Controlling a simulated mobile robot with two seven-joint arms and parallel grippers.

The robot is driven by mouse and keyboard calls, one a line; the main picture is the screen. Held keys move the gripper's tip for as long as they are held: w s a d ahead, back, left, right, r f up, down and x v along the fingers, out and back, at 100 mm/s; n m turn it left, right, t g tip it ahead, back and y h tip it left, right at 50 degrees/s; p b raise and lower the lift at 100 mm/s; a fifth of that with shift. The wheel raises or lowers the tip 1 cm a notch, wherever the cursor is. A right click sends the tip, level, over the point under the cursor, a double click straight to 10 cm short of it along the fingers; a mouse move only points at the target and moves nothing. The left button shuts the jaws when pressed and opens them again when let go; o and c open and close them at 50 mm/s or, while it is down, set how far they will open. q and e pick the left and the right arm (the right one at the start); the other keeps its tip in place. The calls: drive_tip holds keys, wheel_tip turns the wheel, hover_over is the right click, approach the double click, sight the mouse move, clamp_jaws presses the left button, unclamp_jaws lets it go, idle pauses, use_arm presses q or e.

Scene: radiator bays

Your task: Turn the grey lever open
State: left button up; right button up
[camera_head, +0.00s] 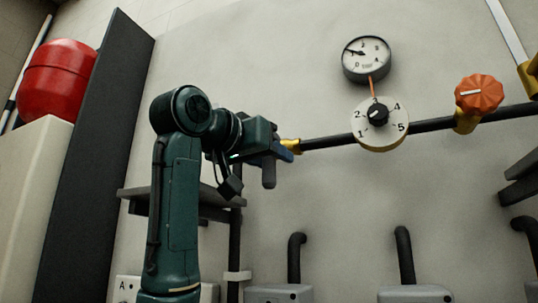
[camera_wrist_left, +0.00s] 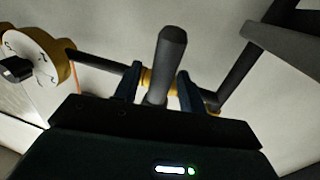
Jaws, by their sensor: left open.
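The grey lever (camera_wrist_left: 172,50) stands between the two fingers of my left gripper (camera_wrist_left: 158,72) in the left wrist view. The fingers are apart, with a gap visible beside the lever. In the head view, the lever's lower part (camera_head: 269,176) hangs down below my left gripper (camera_head: 277,152), in front of the wall pipe. The gripper hides the lever's upper part there. The brass valve body (camera_head: 291,146) shows just right of the gripper, and behind the lever in the wrist view (camera_wrist_left: 150,79). My right gripper is not in view.
Right along the dark pipe (camera_head: 330,141) are a numbered white dial (camera_head: 369,141) with a black knob, and an orange knob (camera_head: 479,94). A round gauge (camera_head: 367,59) hangs above. A dark panel (camera_head: 90,165) and red tank (camera_head: 57,79) stand left. Wall below the pipe is partly clear.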

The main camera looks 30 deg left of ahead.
use_arm(q)
drive_tip(key=shift+c, duration=0.3)
clamp_jaws()
